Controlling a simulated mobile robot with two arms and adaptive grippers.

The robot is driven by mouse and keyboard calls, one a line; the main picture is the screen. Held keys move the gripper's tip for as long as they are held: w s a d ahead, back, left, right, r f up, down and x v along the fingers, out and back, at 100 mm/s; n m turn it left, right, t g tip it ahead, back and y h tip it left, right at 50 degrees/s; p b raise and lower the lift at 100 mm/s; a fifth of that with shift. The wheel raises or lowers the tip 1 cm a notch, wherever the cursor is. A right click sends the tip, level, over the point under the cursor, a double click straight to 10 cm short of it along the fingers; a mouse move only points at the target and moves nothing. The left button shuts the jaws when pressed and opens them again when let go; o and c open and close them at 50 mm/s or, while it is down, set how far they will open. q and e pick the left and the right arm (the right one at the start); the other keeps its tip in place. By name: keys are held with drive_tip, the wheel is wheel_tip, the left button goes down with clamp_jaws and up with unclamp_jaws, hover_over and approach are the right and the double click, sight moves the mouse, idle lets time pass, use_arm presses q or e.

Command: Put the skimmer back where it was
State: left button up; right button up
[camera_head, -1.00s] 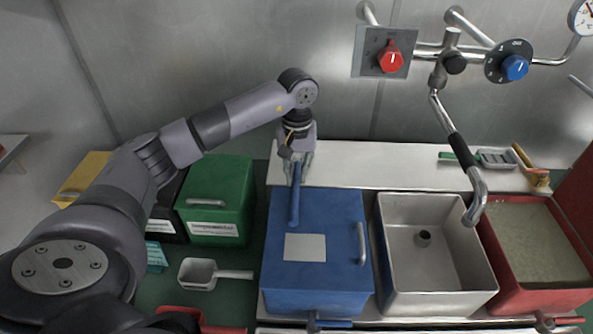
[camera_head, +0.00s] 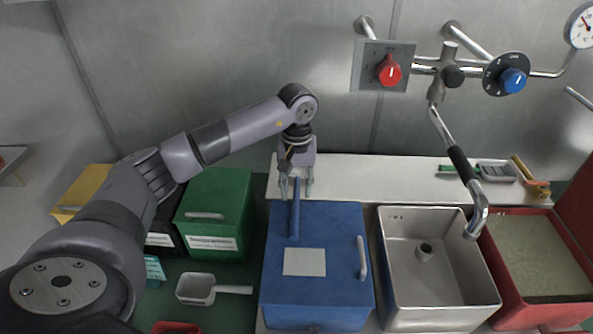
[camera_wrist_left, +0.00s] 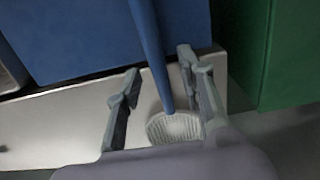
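The skimmer has a long blue handle (camera_head: 294,222) that lies over the back of the blue lidded box (camera_head: 335,265). In the left wrist view, the handle (camera_wrist_left: 150,50) runs down to a pale, round mesh head (camera_wrist_left: 175,128) over the white shelf. The head is hidden behind my gripper in the head view. My left gripper (camera_head: 296,192) points down at the box's back edge, with its fingers apart, one on each side of the handle. In the left wrist view, the fingers (camera_wrist_left: 160,100) show gaps to the handle. My right gripper is not in view.
A green box (camera_head: 215,205) stands left of the blue box, with a white scoop (camera_head: 197,288) in front. A metal sink (camera_head: 440,280) and a red container (camera_head: 545,250) stand to the right. The white shelf (camera_head: 390,180) behind is mostly clear. A tap hangs over the sink.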

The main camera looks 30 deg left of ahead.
sight(297, 190)
use_arm(q)
drive_tip(key=r+b, duration=0.1)
drive_tip(key=r, duration=0.2)
drive_tip(key=r+b, duration=0.1)
drive_tip(key=r, duration=0.2)
drive_tip(key=shift+w+r+b, duration=0.2)
drive_tip(key=shift+r+b, duration=0.2)
wheel_tip(297, 190, up, 6)
drive_tip(key=shift+a+f, duration=0.1)
drive_tip(key=shift+f, duration=0.15)
